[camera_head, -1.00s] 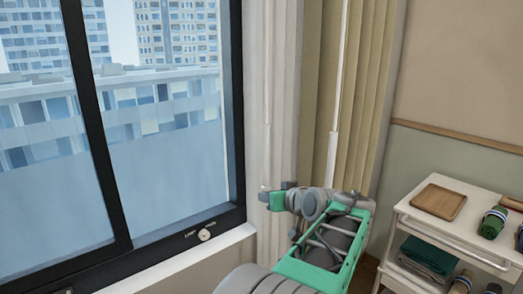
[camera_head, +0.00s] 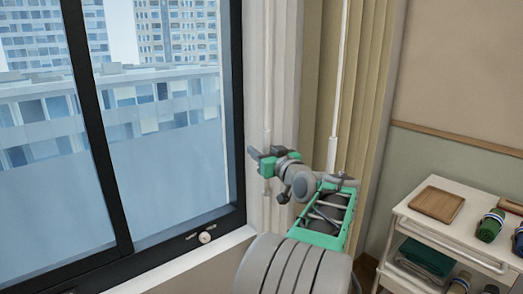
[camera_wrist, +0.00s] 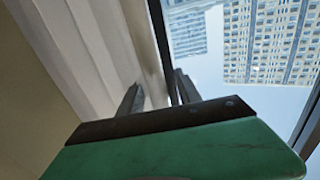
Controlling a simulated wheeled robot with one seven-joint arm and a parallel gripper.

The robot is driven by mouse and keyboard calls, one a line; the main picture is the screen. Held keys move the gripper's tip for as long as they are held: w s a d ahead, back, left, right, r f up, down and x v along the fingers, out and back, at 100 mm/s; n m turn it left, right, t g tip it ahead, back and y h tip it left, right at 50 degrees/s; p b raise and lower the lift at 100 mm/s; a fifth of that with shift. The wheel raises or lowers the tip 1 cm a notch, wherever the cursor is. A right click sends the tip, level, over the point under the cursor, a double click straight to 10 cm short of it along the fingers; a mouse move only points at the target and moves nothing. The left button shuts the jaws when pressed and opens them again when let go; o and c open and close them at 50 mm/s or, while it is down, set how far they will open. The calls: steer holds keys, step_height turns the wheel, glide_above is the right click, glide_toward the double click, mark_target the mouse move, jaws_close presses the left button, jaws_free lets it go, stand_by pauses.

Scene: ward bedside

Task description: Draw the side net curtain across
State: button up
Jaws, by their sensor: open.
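The white net curtain (camera_head: 257,70) hangs gathered in a narrow bunch at the right side of the window. It also shows in the wrist view (camera_wrist: 85,45) at the upper left. A thin pale wand (camera_head: 268,100) hangs down in front of it. My gripper (camera_head: 259,160) is open at the wand's lower part, its fingers pointing left. In the wrist view the two dark fingers (camera_wrist: 158,92) stand apart, with a pale strip running down towards the gap. I cannot tell whether the wand is between the fingers or touching them.
A beige curtain (camera_head: 372,90) with its own white wand (camera_head: 334,120) hangs just right. The dark window frame (camera_head: 236,110) and sill (camera_head: 185,262) lie left.

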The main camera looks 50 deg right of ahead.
steer(key=shift+c, duration=0.4)
jaws_close()
stand_by(0.9)
